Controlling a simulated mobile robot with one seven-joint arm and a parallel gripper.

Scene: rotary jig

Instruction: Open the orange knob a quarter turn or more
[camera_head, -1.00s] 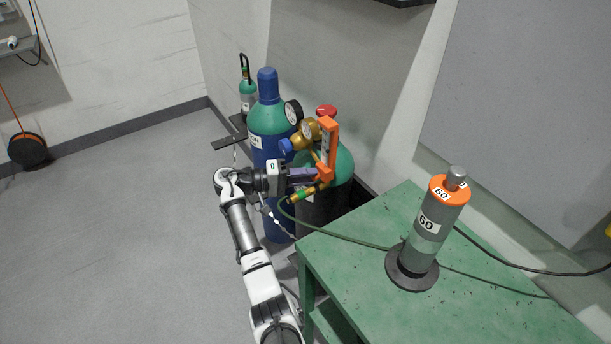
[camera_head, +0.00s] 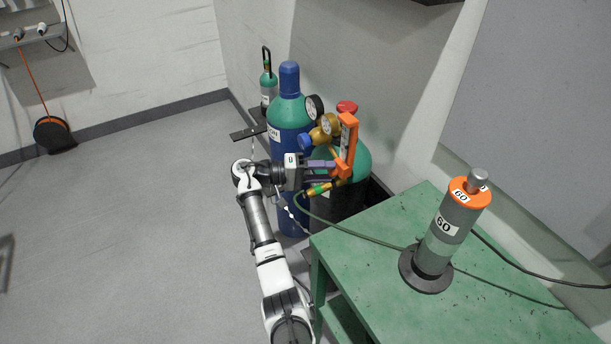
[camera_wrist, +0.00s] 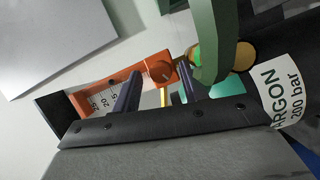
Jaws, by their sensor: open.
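The orange knob (camera_head: 341,170) is at the lower end of an orange flowmeter body (camera_head: 348,138) on the brass regulator of the argon cylinder. In the wrist view the round knob (camera_wrist: 161,70) shows a dark line on its face. My gripper (camera_head: 330,168) comes from the left, its fingertips close to the knob. In the wrist view my gripper (camera_wrist: 160,84) is open, one dark finger on each side of the knob. I cannot tell whether either finger touches it. A scale with numbers (camera_wrist: 105,98) runs along the flowmeter body.
A blue cylinder with a green shoulder (camera_head: 289,120) stands close behind my gripper. A green hose (camera_head: 370,238) runs from the regulator across the green table (camera_head: 350,270). A grey cylinder with an orange collar (camera_head: 437,240) stands on the table.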

